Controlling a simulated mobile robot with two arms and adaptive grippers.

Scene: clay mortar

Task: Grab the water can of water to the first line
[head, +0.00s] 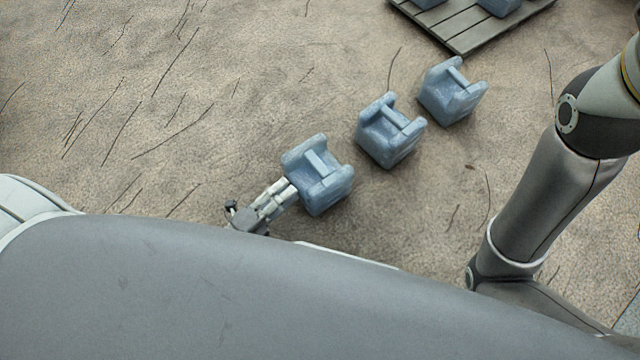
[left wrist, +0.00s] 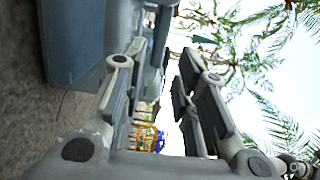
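Several blue block-shaped water cans with bar handles stand on the sandy ground. The nearest can (head: 320,178) is at the tips of my left gripper (head: 284,190), which reaches it from the lower left. In the left wrist view, its blue body (left wrist: 75,40) fills the upper left. There the fingers of my left gripper (left wrist: 165,60) are apart, with a gap between them. A blue-grey part of the can shows beyond the fingertips; I cannot tell whether they touch it. A middle can (head: 390,132) and a farther can (head: 452,92) stand up and right. My right gripper is out of view.
A slatted grey pallet (head: 480,35) with more blue cans lies at the top right. My right arm crosses the right side. The ground at left is clear. Palm fronds (left wrist: 240,45) show behind in the left wrist view.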

